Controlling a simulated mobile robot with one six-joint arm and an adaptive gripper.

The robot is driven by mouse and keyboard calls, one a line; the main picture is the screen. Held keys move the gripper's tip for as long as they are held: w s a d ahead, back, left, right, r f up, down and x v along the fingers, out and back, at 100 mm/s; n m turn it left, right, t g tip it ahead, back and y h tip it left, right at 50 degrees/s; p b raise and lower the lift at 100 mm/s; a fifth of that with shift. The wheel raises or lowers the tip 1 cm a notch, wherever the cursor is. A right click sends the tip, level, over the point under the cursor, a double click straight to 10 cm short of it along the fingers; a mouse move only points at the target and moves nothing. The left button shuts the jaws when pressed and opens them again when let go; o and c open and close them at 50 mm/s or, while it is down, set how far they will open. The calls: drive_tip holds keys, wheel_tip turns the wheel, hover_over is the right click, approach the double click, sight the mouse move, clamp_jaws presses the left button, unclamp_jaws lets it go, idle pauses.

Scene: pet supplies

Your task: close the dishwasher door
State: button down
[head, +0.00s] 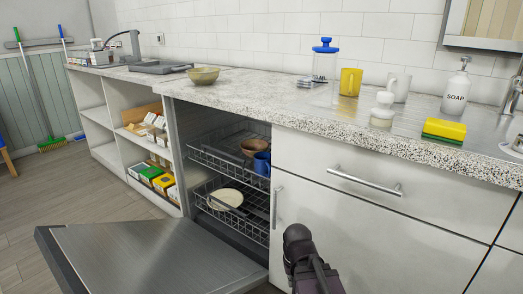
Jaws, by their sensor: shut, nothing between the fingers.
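The dishwasher door (150,258) is folded down open, its steel inner face lying roughly level at the lower left. Behind it is the open dishwasher with an upper rack (225,166) and a lower rack (243,222). A brown bowl (254,147) and a blue mug (262,163) are in the upper rack. A pale plate (225,199) is in the lower rack. My dark gripper (297,234) is at the bottom centre, in front of the white cabinet and right of the door. It is shut and empty, and its fingertips are hard to make out.
White cabinet fronts with a drawer handle (364,181) and a vertical handle (276,207) stand right of the opening. The speckled counter (260,98) above holds cups, a soap bottle (456,88) and a sponge (444,130). Open shelves (112,124) are on the left, with clear wooden floor (60,195) before them.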

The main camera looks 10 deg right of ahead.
drive_tip(key=shift+r, duration=0.15)
wheel_tip(320, 180, up, 10)
drive_tip(key=p, duration=0.9)
drive_tip(key=shift+f+p, duration=0.25)
drive_tip(key=shift+p, duration=0.15)
